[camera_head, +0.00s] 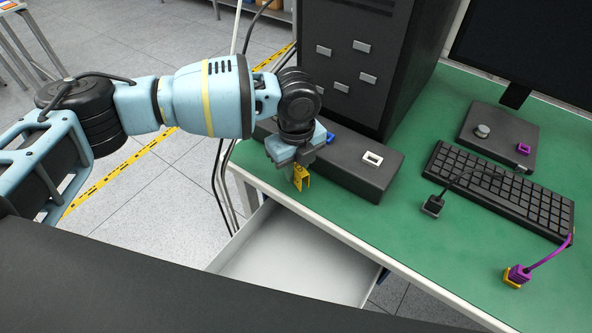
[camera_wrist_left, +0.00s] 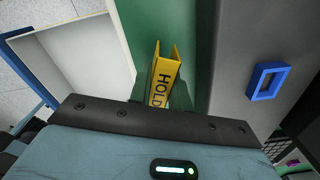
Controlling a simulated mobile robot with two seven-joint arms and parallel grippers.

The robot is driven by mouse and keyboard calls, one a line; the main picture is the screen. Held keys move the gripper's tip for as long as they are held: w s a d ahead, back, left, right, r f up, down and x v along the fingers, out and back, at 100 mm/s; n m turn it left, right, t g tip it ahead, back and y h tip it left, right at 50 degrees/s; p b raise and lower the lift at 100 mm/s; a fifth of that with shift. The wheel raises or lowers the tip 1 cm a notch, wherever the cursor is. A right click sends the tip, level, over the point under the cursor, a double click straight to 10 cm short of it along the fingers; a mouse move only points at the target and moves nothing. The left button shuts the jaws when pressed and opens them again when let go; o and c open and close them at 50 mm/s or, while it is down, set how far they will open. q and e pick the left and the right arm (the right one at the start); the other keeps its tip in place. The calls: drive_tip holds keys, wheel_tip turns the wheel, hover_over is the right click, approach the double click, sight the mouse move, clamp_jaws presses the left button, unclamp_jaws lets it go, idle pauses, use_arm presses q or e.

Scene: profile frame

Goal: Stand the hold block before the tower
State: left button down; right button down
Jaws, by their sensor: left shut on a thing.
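The hold block (camera_head: 302,178) is a yellow channel-shaped piece; the word HOLD shows on it in the left wrist view (camera_wrist_left: 160,82). My left gripper (camera_head: 299,166) points down over the near left edge of the green tabletop and is shut on the hold block. The block hangs below the fingers, close to the tabletop; I cannot tell if it touches. The tower (camera_head: 345,70) is a tall black case at the back, behind the long dark box beside my gripper. My right gripper is not in view.
The long dark box (camera_head: 352,167) with a white frame (camera_head: 372,158) and a blue frame (camera_wrist_left: 268,80) lies between the block and the tower. An open white drawer (camera_head: 290,262) sticks out below the table edge. A keyboard (camera_head: 500,190) and cables lie right. The green tabletop (camera_head: 400,230) is clear in front.

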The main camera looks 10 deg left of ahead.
sight(296, 165)
use_arm(q)
drive_tip(key=shift+f, duration=0.7)
drive_tip(key=shift+f, duration=0.2)
drive_tip(key=c, duration=1.3)
unclamp_jaws()
drive_tip(key=shift+r, duration=0.5)
wheel_tip(296, 165, up, 12)
drive_tip(key=shift+f, duration=0.25)
